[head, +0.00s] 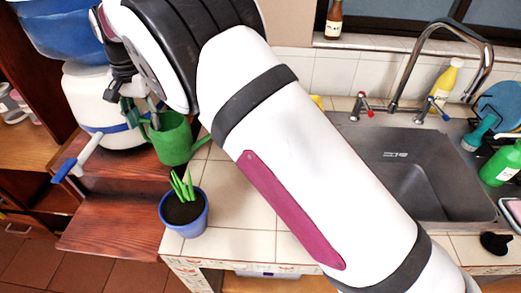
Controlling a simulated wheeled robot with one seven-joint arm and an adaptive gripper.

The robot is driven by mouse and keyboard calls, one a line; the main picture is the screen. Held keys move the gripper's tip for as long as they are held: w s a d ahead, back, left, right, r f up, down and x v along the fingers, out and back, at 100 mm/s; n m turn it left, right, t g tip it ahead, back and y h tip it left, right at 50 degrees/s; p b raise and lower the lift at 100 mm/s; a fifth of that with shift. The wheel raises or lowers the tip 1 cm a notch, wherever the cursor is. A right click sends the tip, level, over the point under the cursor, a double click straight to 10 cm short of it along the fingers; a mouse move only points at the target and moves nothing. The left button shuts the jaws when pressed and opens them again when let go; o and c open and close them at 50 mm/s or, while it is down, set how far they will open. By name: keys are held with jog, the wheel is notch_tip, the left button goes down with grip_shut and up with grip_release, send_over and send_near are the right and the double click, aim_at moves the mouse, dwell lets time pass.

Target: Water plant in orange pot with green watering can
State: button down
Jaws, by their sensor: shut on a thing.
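My gripper (137,106) is at the upper left and is shut on the green watering can (175,143), apparently by its handle side. The can hangs above and behind a plant pot, with a gap between them. The can's short green projection on the right looks like its spout, partly behind my arm. The pot in view is blue (186,222), not orange, with dark soil and a small green plant (183,187). It stands upright at the left corner of the tiled counter. No orange pot shows. My arm hides much of the counter's middle.
A white vessel with a blue band (95,105) and a blue-tipped tap (66,170) stands left of the can. A sink (420,170) with a tall faucet (405,75), a green bottle (502,165) and a yellow bottle (446,78) are at the right.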

jog(key=d+r+y+p, duration=0.2)
jog(key=d+r+p, duration=0.1)
jog(key=r, duration=0.4)
jog(key=s+d+r+t+y+p, duration=0.1)
jog(key=d+r+y+p, duration=0.2)
jog(key=r+p, duration=0.3)
jog(key=v, duration=0.2)
jog(key=shift+r, duration=0.4)
jog(key=shift+s+r+p, duration=0.15)
jog(key=shift+r+p, duration=0.1)
jog(key=shift+p, duration=0.05)
dwell(0.4)
